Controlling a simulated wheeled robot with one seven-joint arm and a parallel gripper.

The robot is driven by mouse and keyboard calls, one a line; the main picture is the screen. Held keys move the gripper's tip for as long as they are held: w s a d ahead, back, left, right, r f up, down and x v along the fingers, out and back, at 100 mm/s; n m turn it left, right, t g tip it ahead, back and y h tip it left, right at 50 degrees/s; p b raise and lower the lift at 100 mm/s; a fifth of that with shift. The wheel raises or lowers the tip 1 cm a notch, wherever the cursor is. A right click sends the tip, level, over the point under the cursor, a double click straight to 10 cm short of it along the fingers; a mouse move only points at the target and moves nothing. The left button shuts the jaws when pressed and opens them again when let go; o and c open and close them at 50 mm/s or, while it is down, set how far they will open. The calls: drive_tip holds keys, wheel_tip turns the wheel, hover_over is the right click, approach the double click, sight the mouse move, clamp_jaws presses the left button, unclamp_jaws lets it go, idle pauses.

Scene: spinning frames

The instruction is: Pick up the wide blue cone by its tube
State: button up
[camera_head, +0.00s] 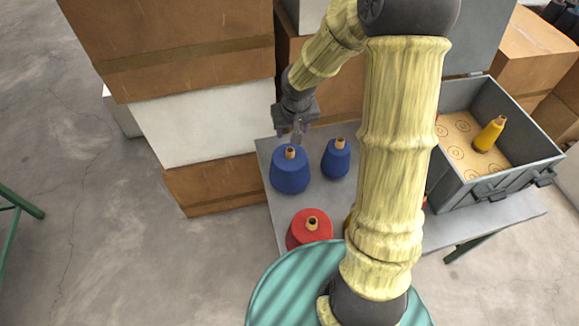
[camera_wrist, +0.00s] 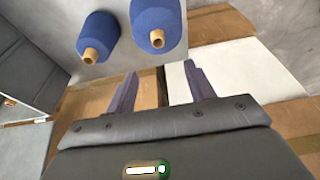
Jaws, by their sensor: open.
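The wide blue cone (camera_head: 289,174) stands upright on the grey table, and its tan tube sticks up from the top. In the wrist view this cone (camera_wrist: 157,18) is at the top centre, with its tube end between and beyond the fingertips. My gripper (camera_head: 297,132) is open and empty just behind and above the tube in the head view. In the wrist view the gripper's two fingers (camera_wrist: 161,72) are spread apart, with nothing between them. The exact gap to the tube is hard to tell.
A narrower blue cone (camera_head: 336,161) stands close on the right. A red cone (camera_head: 309,229) stands nearer on the table (camera_head: 268,155). A grey crate (camera_head: 507,179) at the right holds a yellow cone (camera_head: 488,134). Stacked boxes (camera_head: 200,125) rise at the left and behind.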

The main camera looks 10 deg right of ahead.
hover_over(290, 150)
drive_tip(key=s, duration=0.2)
drive_tip(key=f, duration=0.4)
drive_tip(key=f+b, duration=0.1)
drive_tip(key=f, duration=0.3)
drive_tip(key=shift+w+a+f, duration=0.15)
drive_tip(key=shift+a+f, duration=0.05)
drive_tip(key=shift+f, duration=0.2)
drive_tip(key=x, duration=0.5)
drive_tip(key=shift+w+d+f, duration=0.1)
drive_tip(key=shift+d+f, duration=0.05)
drive_tip(key=shift+d, duration=0.05)
drive_tip(key=shift+c, duration=0.2)
clamp_jaws()
idle(0.7)
